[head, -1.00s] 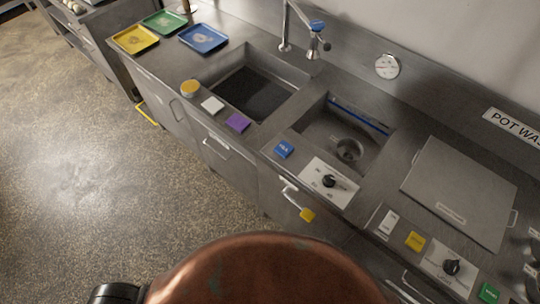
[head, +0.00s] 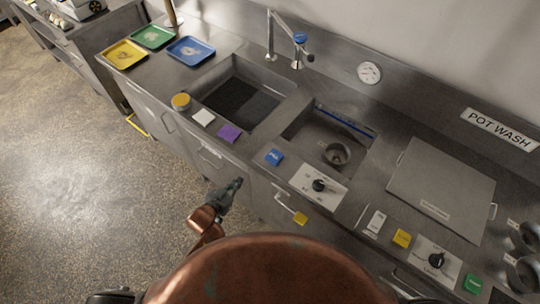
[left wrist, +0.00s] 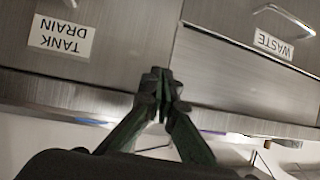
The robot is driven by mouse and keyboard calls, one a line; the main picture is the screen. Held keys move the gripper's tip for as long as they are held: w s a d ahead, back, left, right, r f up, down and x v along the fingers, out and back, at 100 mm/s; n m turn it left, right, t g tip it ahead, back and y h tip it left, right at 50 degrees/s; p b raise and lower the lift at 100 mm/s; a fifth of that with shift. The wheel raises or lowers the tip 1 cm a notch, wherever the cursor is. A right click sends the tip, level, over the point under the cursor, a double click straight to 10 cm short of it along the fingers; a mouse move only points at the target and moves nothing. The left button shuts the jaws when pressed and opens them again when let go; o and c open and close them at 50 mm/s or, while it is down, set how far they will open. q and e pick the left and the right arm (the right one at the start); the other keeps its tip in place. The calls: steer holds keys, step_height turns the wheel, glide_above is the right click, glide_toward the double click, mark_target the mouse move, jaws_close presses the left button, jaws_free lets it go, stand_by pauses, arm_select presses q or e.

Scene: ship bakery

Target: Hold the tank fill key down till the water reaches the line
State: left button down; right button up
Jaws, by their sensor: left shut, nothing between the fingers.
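A blue key (head: 274,157) with small white lettering, too small to read surely, sits on the counter's front strip, left of a dial plate. Behind it is a sink basin (head: 304,131) with a blue line (head: 345,124) along its back wall and a round drain; I see no clear water surface in it. My left gripper (head: 238,183) is in front of the counter's front face, below and left of the blue key and apart from it. Its fingers are shut and empty; they also show together in the left wrist view (left wrist: 160,75). My right gripper is not in view.
Purple (head: 229,134), white (head: 203,118) and yellow (head: 401,238) keys, a black dial (head: 319,185) and a tap (head: 272,38) are on the counter. Upside-down labels TANK DRAIN (left wrist: 60,37) and WASTE (left wrist: 273,44) show on the front panels. A drawer handle (left wrist: 285,17) sticks out.

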arm_select(q)
steer(key=s+d+r+h, duration=0.1)
steer(key=d+r, duration=0.3)
steer(key=r, duration=0.4)
steer(key=s+d+r+m+h, duration=0.1)
steer(key=d+r, duration=0.3)
steer(key=r, duration=0.5)
steer(key=shift+r+m+t+h+p, duration=0.3)
steer(key=shift+t+h+p, duration=0.1)
steer(key=shift+h, duration=0.3)
glide_above(271, 160)
step_height(271, 160, down, 2)
steer(key=shift+d+f, duration=0.15)
steer(key=shift+f, duration=0.1)
step_height(271, 160, down, 3)
steer(key=shift+r, duration=0.1)
steer(key=shift+f, duration=0.65)
